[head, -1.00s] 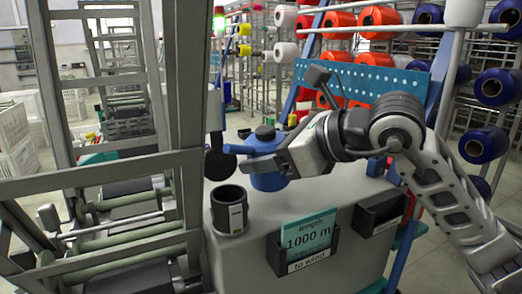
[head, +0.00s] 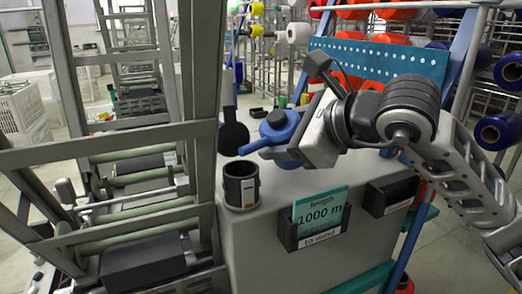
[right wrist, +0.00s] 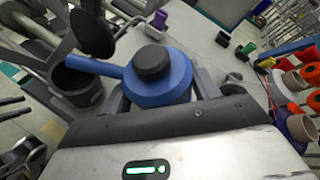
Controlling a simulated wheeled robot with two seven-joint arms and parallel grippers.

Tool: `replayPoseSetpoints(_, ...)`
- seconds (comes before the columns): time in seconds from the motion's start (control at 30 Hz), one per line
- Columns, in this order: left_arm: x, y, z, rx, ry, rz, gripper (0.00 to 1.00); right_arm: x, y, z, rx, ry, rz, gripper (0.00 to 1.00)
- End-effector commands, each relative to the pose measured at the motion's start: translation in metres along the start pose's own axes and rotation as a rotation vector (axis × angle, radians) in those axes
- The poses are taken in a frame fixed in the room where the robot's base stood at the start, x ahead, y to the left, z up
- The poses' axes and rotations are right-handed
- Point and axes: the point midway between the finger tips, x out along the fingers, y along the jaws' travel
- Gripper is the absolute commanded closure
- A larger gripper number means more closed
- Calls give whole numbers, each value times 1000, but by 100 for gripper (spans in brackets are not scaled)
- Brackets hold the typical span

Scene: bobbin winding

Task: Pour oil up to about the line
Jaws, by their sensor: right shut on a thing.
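The oil can (head: 277,128) is blue with a dark cap and a long spout. My right gripper (head: 292,152) is shut on its body, which is mostly hidden behind the fingers and wrist. In the right wrist view, the can (right wrist: 160,82) sits between the fingers (right wrist: 162,100), spout pointing left. A dark cup (head: 241,190) with a pale label stands upright on the grey cabinet top. The spout's tip shows just above the cup's rim; the cup (right wrist: 75,88) also shows below the tip in the right wrist view. No oil stream or oil level is visible. My left gripper is out of view.
The grey cabinet (head: 270,225) carries a "1000 m" card (head: 320,211) in a dark holder and an empty-looking dark bin (head: 390,193) on its front. A black round part (head: 233,138) stands behind the cup. A metal machine frame (head: 205,110) rises close at left.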

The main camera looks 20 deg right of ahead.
Motion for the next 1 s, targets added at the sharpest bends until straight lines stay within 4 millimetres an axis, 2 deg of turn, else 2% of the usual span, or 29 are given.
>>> replayPoseSetpoints(1.0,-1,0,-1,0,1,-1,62,-4,-3,6,-66,13,-28,65)
